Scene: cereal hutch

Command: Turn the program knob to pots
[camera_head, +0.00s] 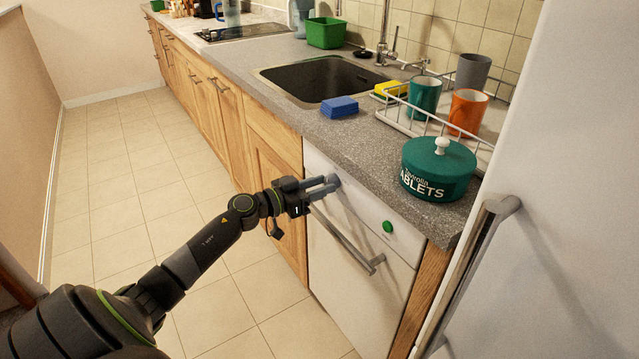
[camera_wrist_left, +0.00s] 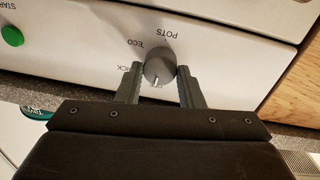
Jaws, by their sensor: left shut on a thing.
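The program knob (camera_wrist_left: 159,64) is a round grey dial on the white front panel of the dishwasher (camera_head: 348,250). In the left wrist view, which is upside down, its pale pointer mark is at the lower edge, towards a partly hidden label that looks like OFF. ECO is to its upper left, POTS (camera_wrist_left: 174,33) above it, and a label ending in ICK at its left. My left gripper (camera_wrist_left: 163,83) has one finger on each side of the knob and is shut on it. It also shows at the panel in the head view (camera_head: 327,187). My right gripper is out of view.
A green start button (camera_head: 387,227) is on the same panel, above the right end of the bar handle (camera_head: 345,240). A green tablets tub (camera_head: 438,170) stands on the counter above. The fridge (camera_head: 560,200) closes off the right. The tiled floor at left is clear.

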